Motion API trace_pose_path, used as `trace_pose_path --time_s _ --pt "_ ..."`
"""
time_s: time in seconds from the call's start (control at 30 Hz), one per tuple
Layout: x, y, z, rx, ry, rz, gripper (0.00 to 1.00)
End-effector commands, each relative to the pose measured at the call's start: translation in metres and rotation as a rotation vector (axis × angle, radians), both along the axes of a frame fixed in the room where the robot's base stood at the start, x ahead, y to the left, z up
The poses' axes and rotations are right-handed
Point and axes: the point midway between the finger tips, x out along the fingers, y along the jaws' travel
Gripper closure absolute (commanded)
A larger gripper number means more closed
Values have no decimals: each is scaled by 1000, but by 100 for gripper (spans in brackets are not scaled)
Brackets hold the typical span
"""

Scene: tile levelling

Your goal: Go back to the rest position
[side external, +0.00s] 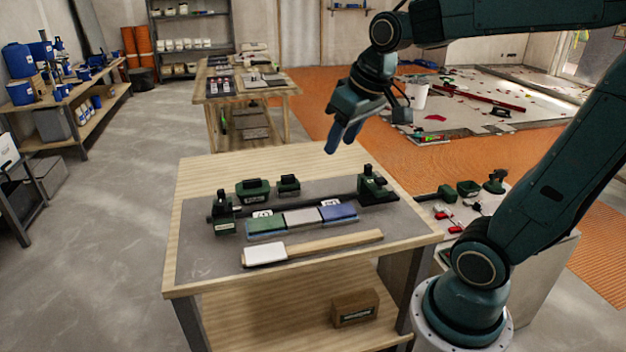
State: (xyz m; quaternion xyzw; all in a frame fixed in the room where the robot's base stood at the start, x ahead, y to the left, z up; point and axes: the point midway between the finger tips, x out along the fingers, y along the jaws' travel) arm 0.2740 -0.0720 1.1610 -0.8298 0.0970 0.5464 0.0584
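My gripper (341,144) hangs in the air above the far right part of the wooden workbench (190,262), pointing down. Its two blue fingers look apart, with nothing visible between them. Below it on the bench's grey mat (205,266) lies a row of three tiles: green (265,226), light grey (301,218) and blue (338,211). A dark bar (300,205) runs behind the tiles between two green clamp-like fixtures, left (223,212) and right (376,186). My gripper is clear of all of them.
Two green blocks (252,190) stand behind the bar. A wooden strip (335,243) with a white pad (265,254) lies in front. A side stand (530,262) holds small tools near my base. A second table (285,91) stands behind. Air around my gripper looks free.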

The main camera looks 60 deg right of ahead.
Motion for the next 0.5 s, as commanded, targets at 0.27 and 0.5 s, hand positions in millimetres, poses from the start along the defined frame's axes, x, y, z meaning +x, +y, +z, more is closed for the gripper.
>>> trace_pose_path --time_s 0.27,0.5 --pt "-52 47 -3 -5 -50 126 60" --pt "-85 67 -13 -2 -77 205 60"
